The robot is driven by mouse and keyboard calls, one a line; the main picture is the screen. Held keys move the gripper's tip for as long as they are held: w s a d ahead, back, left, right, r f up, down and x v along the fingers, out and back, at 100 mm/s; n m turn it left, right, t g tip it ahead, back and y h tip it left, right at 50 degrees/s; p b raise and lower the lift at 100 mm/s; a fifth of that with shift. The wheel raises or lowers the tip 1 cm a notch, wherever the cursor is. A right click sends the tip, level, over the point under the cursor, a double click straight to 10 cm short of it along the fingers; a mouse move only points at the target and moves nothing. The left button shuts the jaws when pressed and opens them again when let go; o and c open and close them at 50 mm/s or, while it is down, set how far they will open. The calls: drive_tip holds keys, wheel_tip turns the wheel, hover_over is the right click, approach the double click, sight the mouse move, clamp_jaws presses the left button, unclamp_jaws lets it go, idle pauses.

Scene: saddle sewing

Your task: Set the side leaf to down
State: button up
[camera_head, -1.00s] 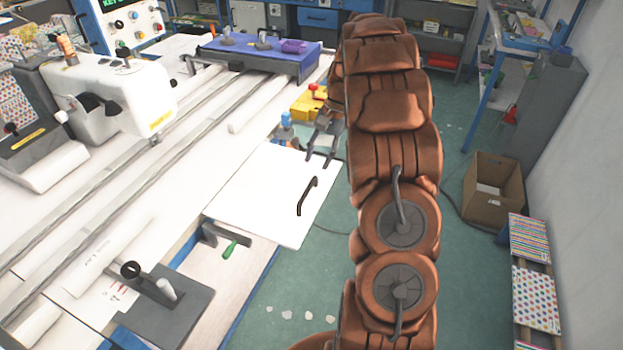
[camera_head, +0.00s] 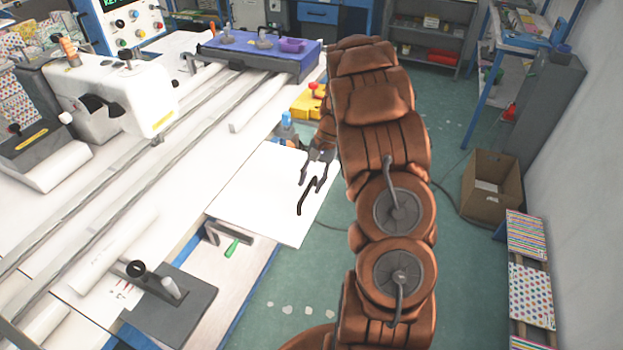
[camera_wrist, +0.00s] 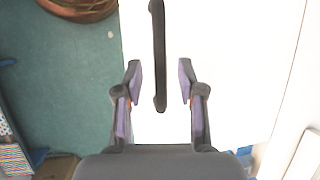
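The side leaf (camera_head: 255,195) is a white panel at the right edge of the worktable in the head view, level with the tabletop. It also fills much of the wrist view (camera_wrist: 235,60). A black bar handle (camera_head: 305,200) stands on it near its outer edge. My gripper (camera_head: 317,178) is open at the far end of the handle. In the wrist view the two purple-padded fingers of my gripper (camera_wrist: 160,78) are apart, with the near end of the black handle (camera_wrist: 158,60) between them. I see no finger touching it.
A green-handled lever (camera_head: 232,247) sits on the frame beneath the leaf's near edge. A sewing machine (camera_head: 120,95) and long rails stand on the table to the left. A cardboard box (camera_head: 490,190) is on the floor at right.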

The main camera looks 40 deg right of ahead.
drive_tip(key=shift+c, duration=0.2)
clamp_jaws()
idle(0.5)
